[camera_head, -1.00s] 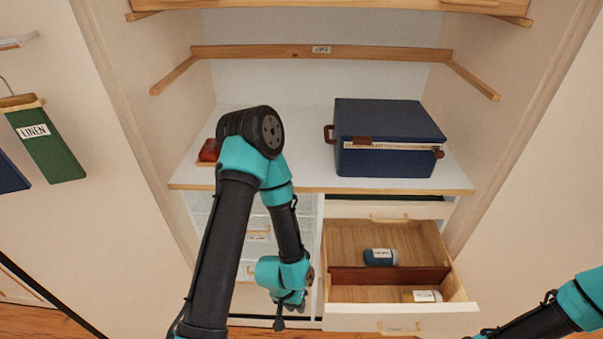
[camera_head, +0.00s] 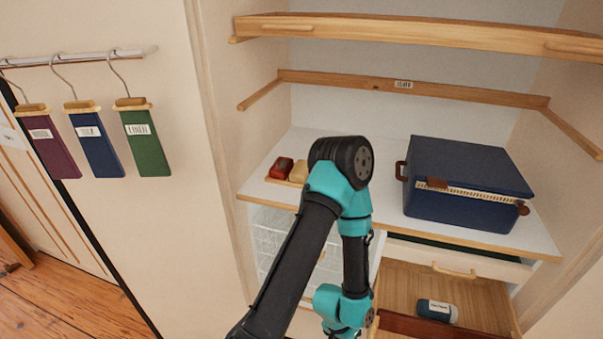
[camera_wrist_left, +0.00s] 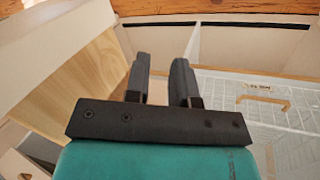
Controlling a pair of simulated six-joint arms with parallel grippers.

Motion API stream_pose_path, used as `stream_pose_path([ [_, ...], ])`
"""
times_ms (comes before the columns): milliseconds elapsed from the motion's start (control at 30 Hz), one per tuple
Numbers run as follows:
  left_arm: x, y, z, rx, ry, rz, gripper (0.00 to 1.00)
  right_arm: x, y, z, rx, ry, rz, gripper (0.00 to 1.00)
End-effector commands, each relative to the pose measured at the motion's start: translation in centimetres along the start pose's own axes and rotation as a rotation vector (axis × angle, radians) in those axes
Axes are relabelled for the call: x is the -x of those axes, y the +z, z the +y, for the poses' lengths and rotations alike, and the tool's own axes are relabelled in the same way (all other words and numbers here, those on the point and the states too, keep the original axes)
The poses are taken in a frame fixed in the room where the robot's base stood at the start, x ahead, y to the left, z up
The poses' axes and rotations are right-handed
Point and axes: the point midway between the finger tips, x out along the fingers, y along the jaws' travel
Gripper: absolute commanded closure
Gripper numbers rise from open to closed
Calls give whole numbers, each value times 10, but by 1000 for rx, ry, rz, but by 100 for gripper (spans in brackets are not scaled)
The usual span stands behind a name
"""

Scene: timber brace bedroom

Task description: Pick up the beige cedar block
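The beige cedar block (camera_head: 299,172) lies on the white shelf at the left, on a small wooden tray (camera_head: 284,183) beside a red block. The upper part of my left arm stands just to the right of it in the head view. My left gripper (camera_wrist_left: 161,83) points down below the shelf; its two dark fingers are apart with nothing between them in the left wrist view. Its fingertips are cut off at the bottom of the head view. My right gripper is out of view.
The red block (camera_head: 281,167) touches or nearly touches the beige one. A blue case (camera_head: 465,180) stands on the shelf at the right. An open wooden drawer (camera_head: 484,300) holds a dark bottle (camera_head: 437,311). A wire basket (camera_head: 270,235) is under the shelf. Hanging tags (camera_head: 147,143) are at the left.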

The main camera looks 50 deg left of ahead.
Motion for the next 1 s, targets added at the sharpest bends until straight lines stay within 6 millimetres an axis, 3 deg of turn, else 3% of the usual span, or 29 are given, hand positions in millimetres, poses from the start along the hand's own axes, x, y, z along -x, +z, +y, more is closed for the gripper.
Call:
stream_pose_path([
  [467, 0, 0, 0, 0, 0, 0, 36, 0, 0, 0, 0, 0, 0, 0],
  [767, 2, -2, -1, 5, -1, 0, 36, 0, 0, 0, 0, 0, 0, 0],
  [1000, 27, -27, -9, 75, -8, -7, 36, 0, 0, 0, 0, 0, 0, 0],
])
